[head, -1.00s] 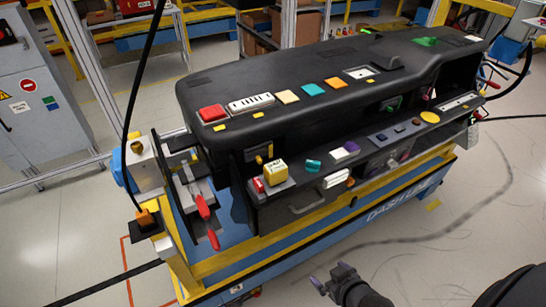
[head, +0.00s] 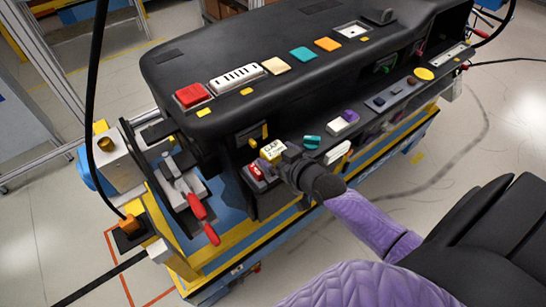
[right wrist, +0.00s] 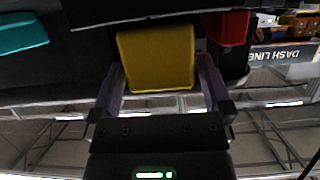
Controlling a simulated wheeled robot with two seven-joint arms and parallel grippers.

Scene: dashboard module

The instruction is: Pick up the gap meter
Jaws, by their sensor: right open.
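The gap meter is a small yellow block with dark lettering (head: 271,150), on the left end of the dashboard's lower shelf. My right gripper (head: 282,157) is at its near right side in the head view and hides part of it. In the right wrist view the yellow gap meter (right wrist: 155,58) sits between the two open fingers of my right gripper (right wrist: 160,76). The fingers flank it; I cannot tell whether they touch it. My left gripper is not in view.
A red block (head: 256,171) stands close beside the gap meter and also shows in the right wrist view (right wrist: 228,27). A teal piece (head: 312,142) and a white-and-purple piece (head: 343,122) are farther right on the shelf. Red-handled clamps (head: 197,206) are at left.

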